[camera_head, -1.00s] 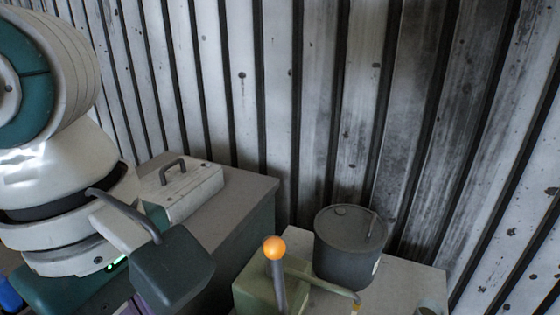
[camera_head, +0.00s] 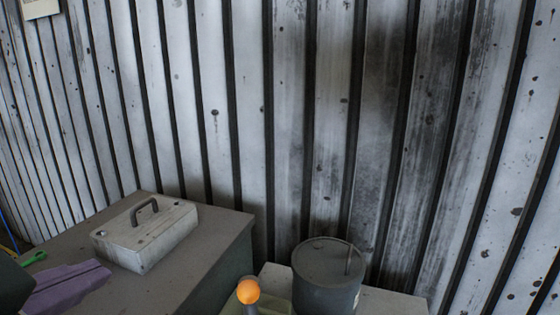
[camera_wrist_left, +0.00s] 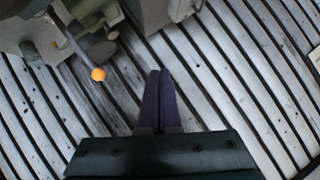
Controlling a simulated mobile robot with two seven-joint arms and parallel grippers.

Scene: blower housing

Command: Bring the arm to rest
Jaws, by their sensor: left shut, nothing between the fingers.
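My left gripper (camera_head: 98,270) shows at the lower left of the head view, its purple fingers beside the front left of the grey box with a handle (camera_head: 145,235). I cannot tell from the picture whether it touches anything. In the left wrist view the two purple fingers (camera_wrist_left: 159,82) lie together, with nothing between them. The dark gripper body is partly cut off in the head view. My right gripper is not in view.
The grey box stands on a dark cabinet (camera_head: 205,262). A dark drum (camera_head: 325,280) and an orange-knobbed lever (camera_head: 248,291) are at the lower middle; the knob also shows in the wrist view (camera_wrist_left: 98,74). A green item (camera_head: 34,258) lies far left. A ribbed metal wall (camera_head: 230,100) stands behind.

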